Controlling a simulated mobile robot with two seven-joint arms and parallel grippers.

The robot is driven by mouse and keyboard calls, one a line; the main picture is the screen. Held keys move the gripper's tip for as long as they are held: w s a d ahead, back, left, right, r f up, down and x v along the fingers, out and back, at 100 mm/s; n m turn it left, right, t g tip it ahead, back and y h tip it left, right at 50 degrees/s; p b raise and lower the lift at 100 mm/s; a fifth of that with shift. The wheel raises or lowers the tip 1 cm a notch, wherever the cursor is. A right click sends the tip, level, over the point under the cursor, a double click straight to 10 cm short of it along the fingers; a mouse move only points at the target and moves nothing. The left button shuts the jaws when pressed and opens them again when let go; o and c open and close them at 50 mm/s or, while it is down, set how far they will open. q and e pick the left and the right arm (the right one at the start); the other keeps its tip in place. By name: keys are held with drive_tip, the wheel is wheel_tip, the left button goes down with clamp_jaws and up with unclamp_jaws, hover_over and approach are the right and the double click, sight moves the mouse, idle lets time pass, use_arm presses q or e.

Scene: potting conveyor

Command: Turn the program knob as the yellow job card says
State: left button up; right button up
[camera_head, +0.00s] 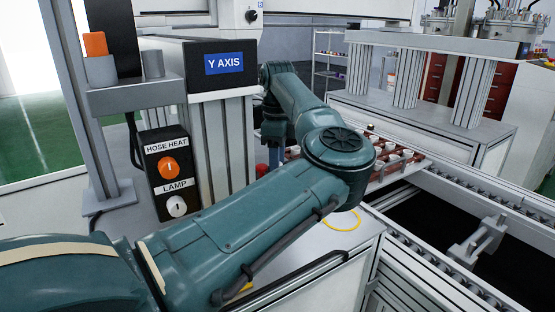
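No knob marked as a program knob shows. A black panel (171,172) carries an orange knob (169,168) under the label "HOSE HEAT" and a white knob (176,206) under "LAMP". No job card can be read. A small yellow patch (247,287) shows beneath my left arm, mostly hidden, and I cannot tell what it is. My teal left arm crosses the view from the lower left, bends at the centre and reaches back beside the "Y AXIS" housing (225,64). Its gripper fingers cannot be made out. My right gripper is out of view.
A tray of reddish-brown and white items (393,160) lies behind my elbow. Conveyor rails (470,200) run along the right. A yellow ring (342,222) lies on the light worktop. A grey bracket (137,95) with an orange block (95,44) stands at left.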

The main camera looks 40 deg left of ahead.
use_arm(q)
clamp_jaws()
idle(0.4)
